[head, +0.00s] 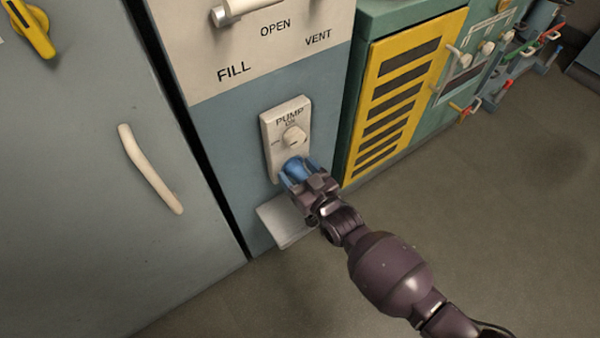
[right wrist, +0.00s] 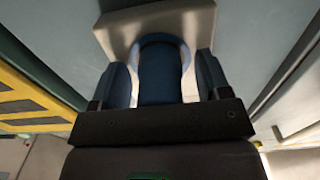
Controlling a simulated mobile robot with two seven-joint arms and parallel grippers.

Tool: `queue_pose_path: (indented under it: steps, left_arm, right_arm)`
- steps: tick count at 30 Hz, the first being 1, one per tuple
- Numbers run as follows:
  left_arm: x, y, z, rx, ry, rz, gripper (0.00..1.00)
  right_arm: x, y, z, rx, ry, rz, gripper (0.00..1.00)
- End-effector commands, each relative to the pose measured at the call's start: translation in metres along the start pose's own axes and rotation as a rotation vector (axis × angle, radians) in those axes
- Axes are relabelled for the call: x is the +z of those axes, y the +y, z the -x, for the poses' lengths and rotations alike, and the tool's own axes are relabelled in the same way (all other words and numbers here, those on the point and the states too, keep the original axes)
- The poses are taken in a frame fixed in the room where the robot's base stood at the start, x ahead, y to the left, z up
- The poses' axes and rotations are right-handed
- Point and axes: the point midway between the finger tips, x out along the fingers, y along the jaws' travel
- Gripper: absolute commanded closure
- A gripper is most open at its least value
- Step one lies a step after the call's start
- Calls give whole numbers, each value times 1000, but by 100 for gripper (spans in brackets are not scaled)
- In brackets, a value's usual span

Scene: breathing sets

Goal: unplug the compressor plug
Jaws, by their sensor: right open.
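The blue compressor plug (head: 296,170) sits at the lower end of the white PUMP panel (head: 269,151) on the blue-grey cabinet front. In the right wrist view the plug (right wrist: 160,75) stands in a pale round socket between my two fingers. My right gripper (head: 294,176) is open around the plug, one finger on each side. In the right wrist view small gaps show between my right gripper (right wrist: 166,88) and the plug. The fingers hide part of the plug in the head view. My left gripper is not in view.
A pump knob (head: 294,137) is just above the plug. A pale ledge (head: 285,222) juts out below. A yellow slatted panel (head: 398,95) is to the right, and a grey door with a white handle (head: 150,170) to the left. The floor at lower right is clear.

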Motion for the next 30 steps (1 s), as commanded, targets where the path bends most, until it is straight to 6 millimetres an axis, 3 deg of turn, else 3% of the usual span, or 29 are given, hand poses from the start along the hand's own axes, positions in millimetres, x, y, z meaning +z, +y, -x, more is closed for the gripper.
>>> queue_pose_path:
  steps: [2,14,30]
  left_arm:
    - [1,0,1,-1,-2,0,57]
    - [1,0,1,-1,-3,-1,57]
    - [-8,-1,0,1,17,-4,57]
  right_arm:
    - [0,0,0,0,0,0,31]
    - [0,0,0,0,0,0,93]
    - [-1,0,13,0,1,1,94]
